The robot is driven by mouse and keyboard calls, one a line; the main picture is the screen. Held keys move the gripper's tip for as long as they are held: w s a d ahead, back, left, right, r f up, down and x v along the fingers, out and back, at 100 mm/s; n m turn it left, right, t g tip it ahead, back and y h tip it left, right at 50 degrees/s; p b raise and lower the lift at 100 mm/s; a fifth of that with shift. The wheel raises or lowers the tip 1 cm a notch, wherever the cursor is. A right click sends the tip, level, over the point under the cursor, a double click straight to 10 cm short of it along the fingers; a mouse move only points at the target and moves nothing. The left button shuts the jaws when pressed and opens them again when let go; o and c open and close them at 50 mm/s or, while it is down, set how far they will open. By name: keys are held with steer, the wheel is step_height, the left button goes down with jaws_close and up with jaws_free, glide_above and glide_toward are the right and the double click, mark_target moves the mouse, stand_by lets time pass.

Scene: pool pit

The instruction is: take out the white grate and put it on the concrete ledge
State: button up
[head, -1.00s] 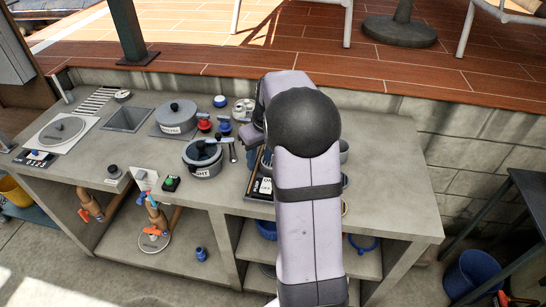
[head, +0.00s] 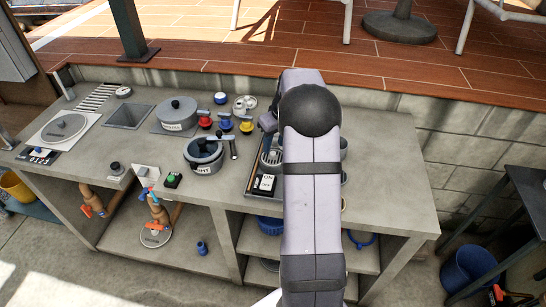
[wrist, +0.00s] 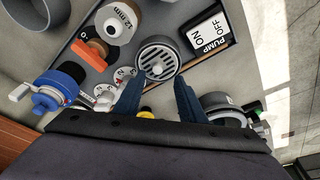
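The white grate (wrist: 157,58), a round slotted disc, sits in a round grey housing on a dark panel in the wrist view. It also shows in the head view (head: 273,156), partly beside my arm. My gripper (wrist: 160,98) is open and empty, its two dark blue fingers pointing toward the grate, one to either side of its near edge. I cannot tell whether they touch it. The head view mostly hides my gripper behind my arm. The grey concrete surface (head: 395,180) of the counter is bare at the right.
Beside the grate are a pump ON/OFF switch (wrist: 207,38), a white 32 mm fitting (wrist: 118,20), an orange-handled part (wrist: 90,50) and a blue valve (wrist: 58,90). The counter's front edge drops to open shelves.

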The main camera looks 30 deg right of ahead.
mark_target(273, 153)
steer(key=shift+d+p+x, duration=0.15)
steer(key=shift+p+x, duration=0.45)
steer(key=shift+x, duration=0.65)
steer(key=shift+d+p+x, duration=0.1)
steer(key=shift+p+x, duration=0.5)
steer(key=shift+x, duration=0.6)
steer(key=shift+s, duration=0.15)
jaws_close()
